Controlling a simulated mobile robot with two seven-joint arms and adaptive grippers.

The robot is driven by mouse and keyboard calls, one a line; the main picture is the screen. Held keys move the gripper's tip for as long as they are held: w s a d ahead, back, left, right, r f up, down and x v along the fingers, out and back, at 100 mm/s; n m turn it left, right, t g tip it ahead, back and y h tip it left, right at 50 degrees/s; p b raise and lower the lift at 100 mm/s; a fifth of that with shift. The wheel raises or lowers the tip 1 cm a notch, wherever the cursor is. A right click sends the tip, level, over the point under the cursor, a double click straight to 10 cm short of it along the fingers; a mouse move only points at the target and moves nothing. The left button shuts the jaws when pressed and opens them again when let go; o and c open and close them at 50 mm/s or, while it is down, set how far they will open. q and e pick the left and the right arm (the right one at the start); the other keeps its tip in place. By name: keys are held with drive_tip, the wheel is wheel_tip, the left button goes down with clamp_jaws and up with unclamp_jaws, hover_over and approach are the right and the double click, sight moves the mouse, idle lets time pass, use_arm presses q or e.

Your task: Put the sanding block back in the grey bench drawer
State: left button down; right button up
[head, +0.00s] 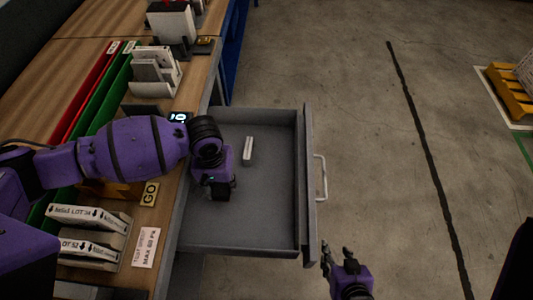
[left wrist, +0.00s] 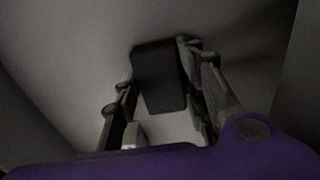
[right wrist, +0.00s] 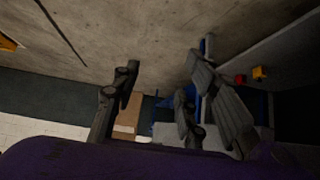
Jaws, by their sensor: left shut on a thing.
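The grey bench drawer (head: 265,215) is pulled open beside the bench in the head view. My left gripper (head: 220,194) points down over the left part of the drawer. In the left wrist view its fingers are shut on a dark block, the sanding block (left wrist: 160,80), with a pale grey surface behind it. In the head view the block is hard to tell from the dark fingers, and its height above the drawer floor is unclear. My right gripper (head: 337,260) is outside the drawer, near its front right corner, open and empty in the right wrist view.
A small white box (head: 248,151) lies in the back of the drawer. The drawer's middle and right floor are clear. The drawer handle (head: 321,178) sticks out right.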

sight(221, 186)
use_arm(q)
drive_tip(key=c, duration=1.2)
unclamp_jaws()
drive_tip(key=shift+f, duration=0.15)
drive_tip(key=shift+o, duration=0.5)
wheel_tip(221, 186, up, 12)
drive_tip(key=p, duration=0.1)
drive_tip(key=shift+r, duration=0.2)
use_arm(e)
drive_tip(key=shift+w+a+r, duration=0.1)
drive_tip(key=shift+w+r, duration=0.1)
drive_tip(key=shift+r, duration=0.35)
drive_tip(key=shift+s, duration=0.15)
